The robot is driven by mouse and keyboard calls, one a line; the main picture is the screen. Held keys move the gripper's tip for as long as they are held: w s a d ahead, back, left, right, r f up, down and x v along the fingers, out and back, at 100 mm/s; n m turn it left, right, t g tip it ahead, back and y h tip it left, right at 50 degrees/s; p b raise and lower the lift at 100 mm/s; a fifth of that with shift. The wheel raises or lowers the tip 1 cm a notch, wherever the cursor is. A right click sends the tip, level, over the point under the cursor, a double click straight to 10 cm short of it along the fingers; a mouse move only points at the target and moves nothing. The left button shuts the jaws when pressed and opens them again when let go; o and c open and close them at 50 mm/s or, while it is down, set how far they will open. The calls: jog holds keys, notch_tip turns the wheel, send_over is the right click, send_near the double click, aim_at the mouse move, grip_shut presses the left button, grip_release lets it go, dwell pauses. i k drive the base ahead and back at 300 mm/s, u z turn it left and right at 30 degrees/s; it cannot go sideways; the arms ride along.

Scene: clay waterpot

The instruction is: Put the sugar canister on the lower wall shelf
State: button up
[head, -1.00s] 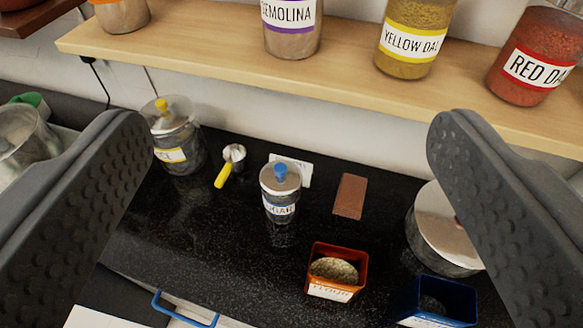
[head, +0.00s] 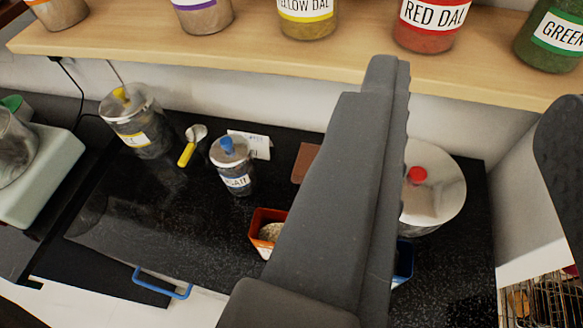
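My gripper (head: 474,88) is open and empty, its dark fingers in the right half of the view. A steel canister with a red knob (head: 432,190) stands on the black counter, seen between the fingers and partly hidden by the left one; its label is not visible. A smaller canister with a blue knob (head: 233,165) stands further left; its blurred label looks like SALT. A canister with a yellow knob (head: 137,122) stands at the back left, label unreadable. I cannot tell which is sugar. A pale wooden wall shelf (head: 150,38) holding jars runs above the counter.
Jars on the shelf include Red Dal (head: 428,22) and a green-labelled one (head: 553,38), with gaps between them. A yellow-handled scoop (head: 188,150), a red-orange box (head: 262,225) and a mostly hidden blue box (head: 403,262) are on the counter. A wire rack (head: 540,300) is lower right.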

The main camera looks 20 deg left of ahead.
aim_at(131, 19)
jog(key=z, duration=1.5)
jog(key=k, duration=2.15)
jog(key=u, duration=1.55)
jog(key=i, duration=1.15)
jog(key=u, duration=0.05)
